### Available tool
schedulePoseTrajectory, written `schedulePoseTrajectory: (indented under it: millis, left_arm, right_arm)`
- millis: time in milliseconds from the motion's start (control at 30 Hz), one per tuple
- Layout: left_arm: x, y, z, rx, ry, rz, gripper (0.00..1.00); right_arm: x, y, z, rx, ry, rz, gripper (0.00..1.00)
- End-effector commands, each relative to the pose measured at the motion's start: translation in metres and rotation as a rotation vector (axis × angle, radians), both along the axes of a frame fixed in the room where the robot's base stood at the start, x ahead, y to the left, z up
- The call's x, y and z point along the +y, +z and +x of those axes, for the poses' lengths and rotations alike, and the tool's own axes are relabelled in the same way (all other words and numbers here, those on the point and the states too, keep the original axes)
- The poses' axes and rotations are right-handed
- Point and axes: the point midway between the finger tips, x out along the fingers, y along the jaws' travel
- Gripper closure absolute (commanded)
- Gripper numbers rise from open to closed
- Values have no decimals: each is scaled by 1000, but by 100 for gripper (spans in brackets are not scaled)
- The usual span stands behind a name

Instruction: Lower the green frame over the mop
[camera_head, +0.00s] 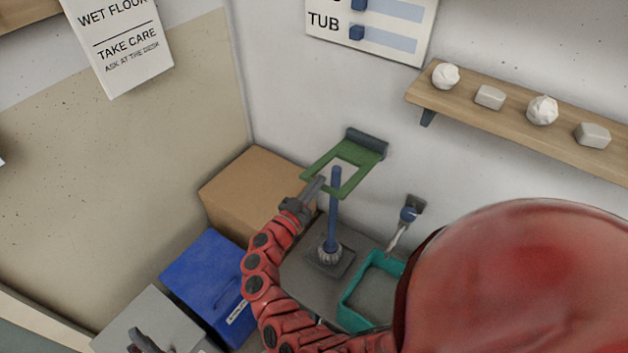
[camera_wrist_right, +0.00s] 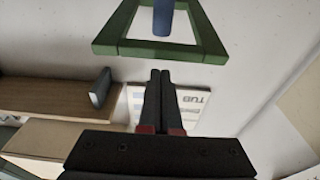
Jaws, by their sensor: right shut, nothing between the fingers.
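The green frame (camera_head: 368,177) juts out from a dark green wall mount (camera_head: 367,138); it also shows in the right wrist view (camera_wrist_right: 160,49). The mop stands upright below, with a blue handle (camera_head: 333,215) and a pale grey head (camera_head: 330,252) on a dark square base. The handle's top shows against the frame's opening in both views; I cannot tell if it passes through. My right gripper (camera_head: 319,182) is shut and empty, its tips close to the frame's near left side; contact is unclear. A dark piece at bottom left may be my left gripper (camera_head: 141,342).
A cardboard box (camera_head: 255,185) stands left of the mop, a blue bin (camera_head: 208,280) nearer. A wooden shelf (camera_head: 510,122) with pale lumps juts out at right.

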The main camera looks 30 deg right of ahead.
Motion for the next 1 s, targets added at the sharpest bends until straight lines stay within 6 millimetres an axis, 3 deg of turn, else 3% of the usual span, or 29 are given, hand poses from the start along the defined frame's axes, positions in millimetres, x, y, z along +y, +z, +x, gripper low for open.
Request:
schedulePoseTrajectory:
  millis: [500, 800, 1000]
  left_arm:
    - [0, -3, 0, 0, 0, 0, 0]
    - [0, -57, 0, 0, 0, 0, 0]
    - [0, -75, 0, 0, 0, 0, 0]
  right_arm:
    - [2, -12, -1, 1, 2, -6, 100]
    - [7, -59, -3, -48, 0, -130, 100]
    - [9, -71, -3, -78, 2, -193, 100]
